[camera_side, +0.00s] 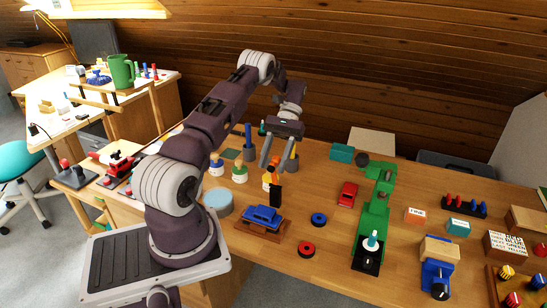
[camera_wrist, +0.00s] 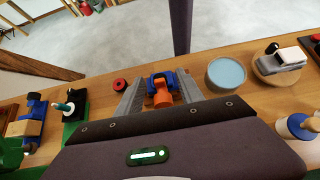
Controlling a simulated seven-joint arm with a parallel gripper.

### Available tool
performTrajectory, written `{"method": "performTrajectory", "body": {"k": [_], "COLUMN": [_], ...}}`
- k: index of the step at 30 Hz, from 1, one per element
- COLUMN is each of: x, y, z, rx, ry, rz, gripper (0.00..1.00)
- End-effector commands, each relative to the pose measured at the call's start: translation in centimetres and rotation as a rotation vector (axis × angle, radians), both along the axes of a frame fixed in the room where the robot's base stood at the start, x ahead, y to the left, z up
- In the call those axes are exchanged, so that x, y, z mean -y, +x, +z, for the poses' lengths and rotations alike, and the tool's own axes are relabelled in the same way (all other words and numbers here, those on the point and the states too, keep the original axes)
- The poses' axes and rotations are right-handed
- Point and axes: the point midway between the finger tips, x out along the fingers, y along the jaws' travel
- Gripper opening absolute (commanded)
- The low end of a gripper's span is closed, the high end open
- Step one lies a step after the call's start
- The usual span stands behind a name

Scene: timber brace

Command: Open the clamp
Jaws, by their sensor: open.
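A blue clamp (camera_side: 436,278) with a pale wooden block (camera_side: 440,250) set in it stands near the front edge of the bench, right of the green stand. The clamp (camera_wrist: 37,108) and block also show at the left of the wrist view. My gripper (camera_side: 272,163) is well to the left of the clamp, above the bench, with its fingers pointing down. In the wrist view the fingers (camera_wrist: 158,92) are spread apart. An orange object (camera_wrist: 162,98) and a blue toy car (camera_wrist: 160,78) show between them. I cannot tell whether anything touches the fingers.
A green stand (camera_side: 376,215) with a black base rises between my gripper and the clamp. A red car (camera_side: 347,194), a blue ring (camera_side: 319,219) and a red ring (camera_side: 306,248) lie on the bench. Small blocks and a peg rack (camera_side: 463,208) are behind the clamp.

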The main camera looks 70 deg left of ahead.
Motion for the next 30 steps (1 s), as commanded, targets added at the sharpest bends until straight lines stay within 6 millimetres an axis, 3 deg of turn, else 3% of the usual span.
{"method": "performTrajectory", "body": {"k": [14,28,30], "x": [3.1,5.8,5.4], "y": [-3.1,-5.7,-5.5], "z": [-1.3,-5.1,-3.5], "rx": [0.293,0.631,0.647], "ry": [0.291,0.627,0.646], "rz": [0.000,-0.003,0.001], "gripper": [0.44,0.44,0.44]}}
